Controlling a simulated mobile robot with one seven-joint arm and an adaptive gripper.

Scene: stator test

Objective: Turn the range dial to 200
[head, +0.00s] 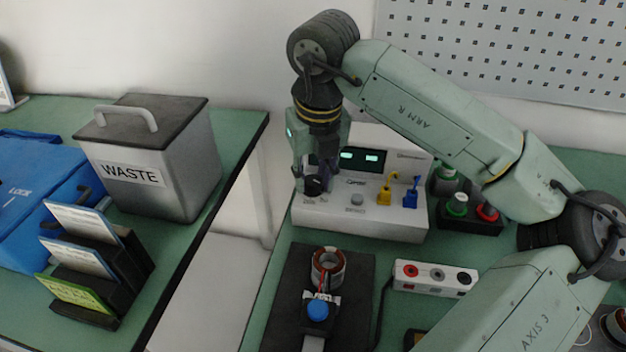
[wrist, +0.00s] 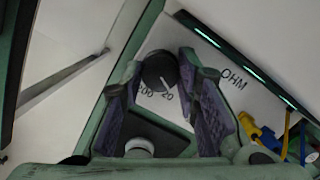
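The white meter box (head: 400,222) stands on the green bench, with lit green displays. Its black range dial (head: 314,184) is at the lower left of its front, partly hidden by my gripper (head: 318,180). In the wrist view the dial (wrist: 160,69) shows between the fingertips of my gripper (wrist: 162,65). My gripper is open, with a narrow gap visible beside the dial; contact is not clear. The labels 200 and 20 are by the dial's lower edge. The dial's small white mark appears to point towards 20.
Yellow (head: 384,192) and blue (head: 411,193) plugs and a grey button (head: 357,200) are right of the dial. A copper-wound stator (head: 328,264) on a dark fixture and a socket strip (head: 435,278) stand in front. A waste bin (head: 180,175) is on the left table.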

